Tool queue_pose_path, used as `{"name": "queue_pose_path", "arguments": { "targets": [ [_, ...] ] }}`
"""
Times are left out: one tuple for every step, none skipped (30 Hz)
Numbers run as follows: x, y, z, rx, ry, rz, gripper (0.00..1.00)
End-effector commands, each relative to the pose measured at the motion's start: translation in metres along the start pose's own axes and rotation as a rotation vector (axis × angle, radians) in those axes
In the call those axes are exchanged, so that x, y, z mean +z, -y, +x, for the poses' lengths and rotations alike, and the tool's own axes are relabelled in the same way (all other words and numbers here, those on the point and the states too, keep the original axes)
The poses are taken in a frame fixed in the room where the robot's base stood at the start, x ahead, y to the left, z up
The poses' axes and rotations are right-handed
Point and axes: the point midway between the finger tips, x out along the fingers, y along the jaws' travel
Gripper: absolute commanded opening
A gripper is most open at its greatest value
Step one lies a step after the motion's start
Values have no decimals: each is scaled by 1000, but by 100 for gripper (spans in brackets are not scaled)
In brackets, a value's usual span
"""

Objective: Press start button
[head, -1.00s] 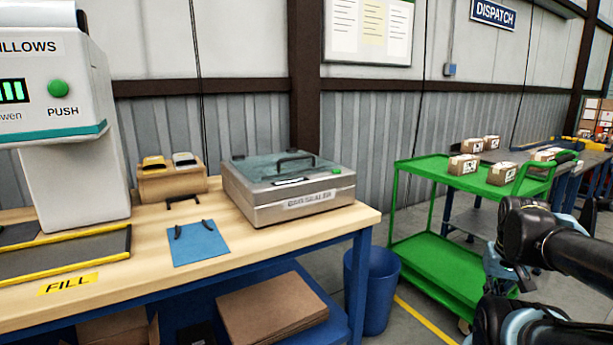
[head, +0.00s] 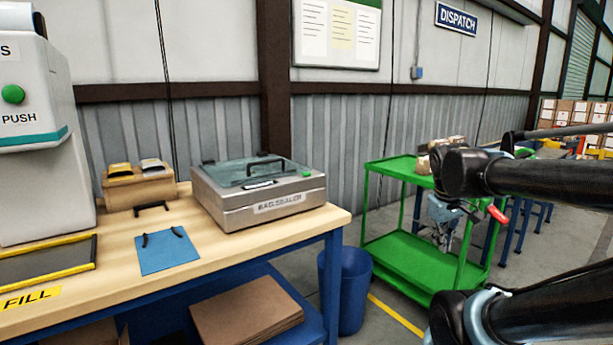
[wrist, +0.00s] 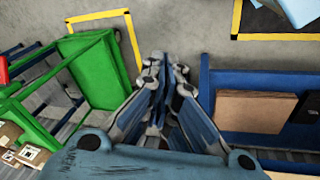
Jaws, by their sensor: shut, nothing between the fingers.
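A green round button (head: 13,94) marked PUSH is on the white machine (head: 40,130) at the left edge of the head view. My gripper (wrist: 166,75) is shut and empty, pointing down over the floor in the wrist view. In the head view it hangs in front of the green cart, to the right of the bench and well apart from both buttons.
The wooden bench (head: 222,240) holds a blue bag (head: 167,252), a carton holder (head: 138,188) and a yellow-edged pad (head: 45,262). A blue bin (head: 343,290) stands beside the bench. The green cart (head: 412,262) is near my arm. Open floor lies between.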

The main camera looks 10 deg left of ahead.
Motion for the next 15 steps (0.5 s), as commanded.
{"name": "queue_pose_path", "arguments": {
  "targets": [
    [-23,-3,-12,18,-9,-85,0],
    [-35,-4,-18,31,-14,-135,0],
    [-52,-6,-26,48,-20,-201,0],
    [-65,-6,-32,61,-24,-250,0],
    [-77,-6,-38,74,-28,-300,0],
    [-95,-6,-46,91,-33,-366,0],
    [-108,-4,-52,105,-38,-415,0],
    [-121,-3,-58,119,-42,-463,0],
    [-139,0,-66,137,-48,-528,0],
    [-152,2,-71,152,-53,-577,0],
    [-166,6,-77,166,-58,-627,0],
    [-184,11,-85,186,-63,-691,0],
    [-198,16,-90,201,-67,-740,0],
    [-211,21,-96,216,-72,-789,0],
    [-229,28,-103,237,-77,-853,0]
  ]
}}
